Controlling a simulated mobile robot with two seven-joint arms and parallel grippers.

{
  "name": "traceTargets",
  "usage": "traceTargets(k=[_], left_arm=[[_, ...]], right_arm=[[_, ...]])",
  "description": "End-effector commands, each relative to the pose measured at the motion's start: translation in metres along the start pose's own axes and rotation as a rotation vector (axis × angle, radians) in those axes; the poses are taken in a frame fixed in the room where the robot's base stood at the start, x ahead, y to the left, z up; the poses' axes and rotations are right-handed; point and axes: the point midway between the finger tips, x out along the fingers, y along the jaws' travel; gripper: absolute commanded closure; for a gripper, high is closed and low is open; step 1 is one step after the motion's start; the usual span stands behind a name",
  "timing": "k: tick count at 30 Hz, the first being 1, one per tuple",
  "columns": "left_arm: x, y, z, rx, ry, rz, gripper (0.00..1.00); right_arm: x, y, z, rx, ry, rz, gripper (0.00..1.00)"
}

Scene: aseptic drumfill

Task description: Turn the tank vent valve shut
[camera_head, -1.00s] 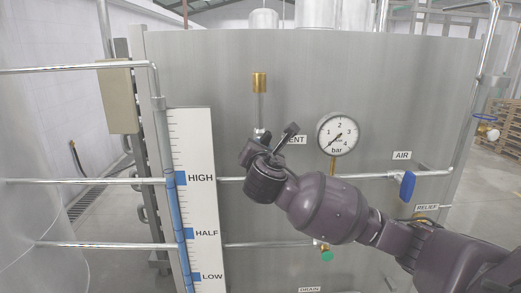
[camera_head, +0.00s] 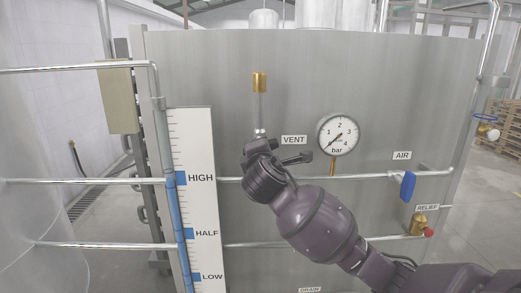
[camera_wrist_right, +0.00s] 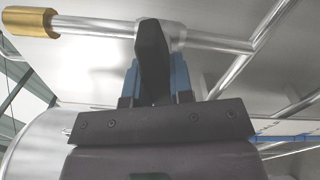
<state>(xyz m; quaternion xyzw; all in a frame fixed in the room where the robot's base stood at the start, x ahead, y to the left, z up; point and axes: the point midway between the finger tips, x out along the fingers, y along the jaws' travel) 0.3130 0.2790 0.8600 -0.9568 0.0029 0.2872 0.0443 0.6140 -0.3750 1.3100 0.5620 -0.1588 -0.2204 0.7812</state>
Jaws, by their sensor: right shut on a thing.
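The vent valve sits on a thin upright pipe (camera_head: 262,112) with a brass end piece (camera_head: 259,83), left of the VENT label. In the head view my right gripper (camera_head: 262,146) covers the valve body and handle. In the right wrist view the valve's blue handle (camera_wrist_right: 180,76) shows on both sides of a dark finger of my right gripper (camera_wrist_right: 152,62), which is shut on it. The pipe runs across behind, with the brass end piece (camera_wrist_right: 28,21) at left. The handle's exact angle to the pipe is hard to tell. My left gripper is out of view.
A pressure gauge (camera_head: 338,134) stands close right of the gripper. Horizontal rails (camera_head: 90,182) cross in front of the tank. The blue AIR handle (camera_head: 408,186) and the brass relief valve (camera_head: 418,224) are at right. A level scale (camera_head: 196,150) stands at left.

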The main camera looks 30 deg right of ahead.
Motion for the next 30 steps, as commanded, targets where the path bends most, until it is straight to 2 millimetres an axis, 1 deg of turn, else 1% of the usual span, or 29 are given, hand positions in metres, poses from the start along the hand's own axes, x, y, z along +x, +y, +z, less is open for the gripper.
traceTargets(k=[6,12,19,30], left_arm=[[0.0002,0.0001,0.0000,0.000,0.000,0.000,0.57],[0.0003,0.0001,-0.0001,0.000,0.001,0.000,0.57],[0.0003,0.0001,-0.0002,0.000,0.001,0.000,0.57],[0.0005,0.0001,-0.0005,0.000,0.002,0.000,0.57]], right_arm=[[-0.0004,-0.0014,-0.0011,0.165,0.001,-0.004,1.00],[-0.0003,-0.0011,-0.0011,0.267,0.002,-0.004,1.00],[-0.0004,-0.0011,-0.0013,0.326,0.002,-0.004,1.00],[-0.0003,-0.0012,-0.0011,0.342,0.002,-0.004,1.00]])
